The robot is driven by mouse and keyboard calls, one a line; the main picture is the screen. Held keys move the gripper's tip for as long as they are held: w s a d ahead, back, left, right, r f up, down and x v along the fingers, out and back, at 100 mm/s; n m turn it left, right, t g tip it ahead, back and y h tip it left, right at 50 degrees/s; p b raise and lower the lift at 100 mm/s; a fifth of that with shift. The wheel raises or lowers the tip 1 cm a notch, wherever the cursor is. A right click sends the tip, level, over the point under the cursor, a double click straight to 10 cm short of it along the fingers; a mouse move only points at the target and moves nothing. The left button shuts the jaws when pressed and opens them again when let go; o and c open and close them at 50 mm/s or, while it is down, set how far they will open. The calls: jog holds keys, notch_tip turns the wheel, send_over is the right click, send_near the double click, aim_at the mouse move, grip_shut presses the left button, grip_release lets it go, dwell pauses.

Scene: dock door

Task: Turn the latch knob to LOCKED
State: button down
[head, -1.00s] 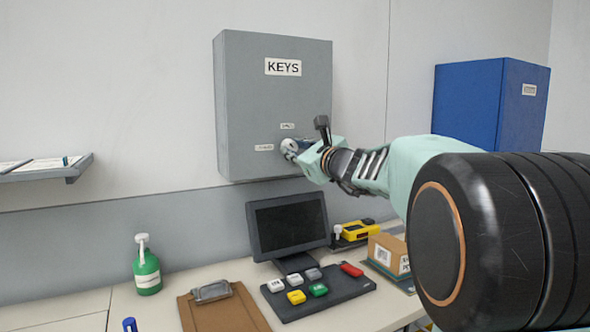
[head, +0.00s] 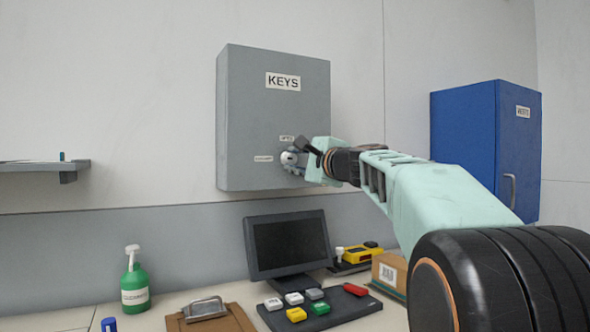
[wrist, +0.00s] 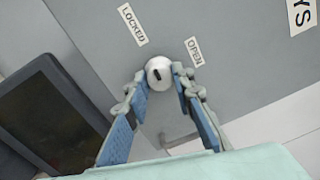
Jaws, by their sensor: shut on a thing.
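The latch knob (wrist: 160,66) is round and white with a short black mark on its face. It sits on the front of the grey KEYS cabinet (head: 245,120). In the wrist view, the LOCKED label (wrist: 132,25) is above and left of the knob, and the OPEN label (wrist: 194,51) is to its right. I cannot tell exactly which label the mark points to. My gripper (wrist: 160,77) has one finger on each side of the knob and is shut on it. In the head view, the knob (head: 288,158) shows just left of my gripper (head: 296,161).
Below the cabinet stand a dark monitor (head: 287,247), a button panel (head: 330,314), a clipboard (head: 240,318) and a green bottle (head: 134,284). A blue cabinet (head: 465,135) is at the right. A wall shelf (head: 40,167) is at the left.

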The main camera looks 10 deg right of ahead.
jog(key=shift+n, duration=0.5)
jog(key=c, duration=1.7)
grip_release()
jog(key=shift+o, duration=0.2)
jog(key=v, duration=0.7)
jog(key=shift+s, duration=0.2)
jog(key=shift+d, duration=0.1)
